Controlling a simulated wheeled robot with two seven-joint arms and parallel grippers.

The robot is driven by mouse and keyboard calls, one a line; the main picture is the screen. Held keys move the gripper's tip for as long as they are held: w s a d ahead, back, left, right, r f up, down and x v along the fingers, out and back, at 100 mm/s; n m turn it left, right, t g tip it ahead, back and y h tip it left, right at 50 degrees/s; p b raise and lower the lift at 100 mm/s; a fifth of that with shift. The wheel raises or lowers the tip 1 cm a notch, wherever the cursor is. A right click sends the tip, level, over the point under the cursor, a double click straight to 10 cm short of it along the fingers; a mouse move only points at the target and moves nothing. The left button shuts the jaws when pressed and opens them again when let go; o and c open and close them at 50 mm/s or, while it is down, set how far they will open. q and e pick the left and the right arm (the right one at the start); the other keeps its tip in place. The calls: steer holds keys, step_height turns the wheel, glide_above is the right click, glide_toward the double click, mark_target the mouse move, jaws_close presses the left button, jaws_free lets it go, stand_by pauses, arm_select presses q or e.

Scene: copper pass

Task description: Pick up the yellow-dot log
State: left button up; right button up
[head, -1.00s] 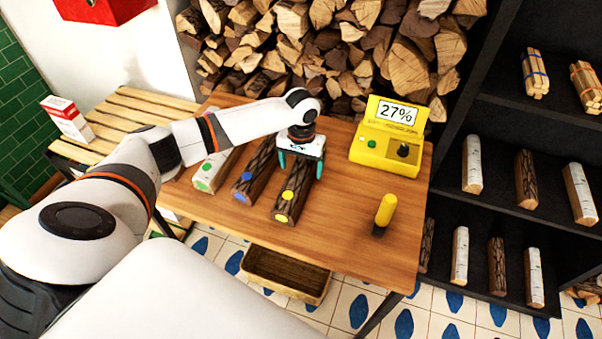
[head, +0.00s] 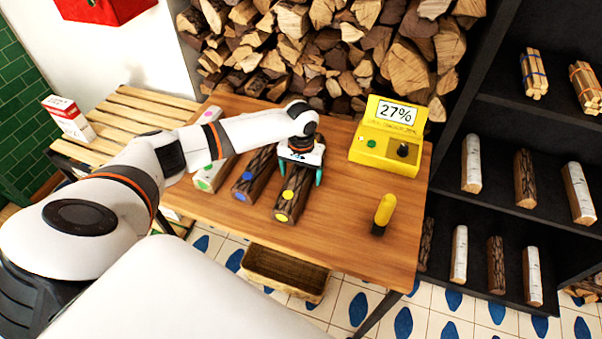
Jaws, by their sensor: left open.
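The yellow-dot log (head: 289,201) is dark-barked and lies on the wooden table (head: 340,230), with yellow dots on its near end and top. My left gripper (head: 300,175) is open above its far half, with one teal fingertip on each side of the log. I cannot tell whether the fingers touch the bark. The gripper and wrist hide the log's far end. My right gripper is not in view.
A blue-dot log (head: 253,178) lies just left, and a pale green-dot log (head: 208,178) lies beyond it. A yellow meter (head: 385,150) reading 27% and a yellow-handled tool (head: 384,212) stand right. Table between them is clear.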

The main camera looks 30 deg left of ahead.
arm_select(q)
steer(key=shift+f, duration=0.1)
steer(key=shift+c, duration=0.5)
steer(key=c, duration=1.5)
steer(key=shift+w, duration=0.1)
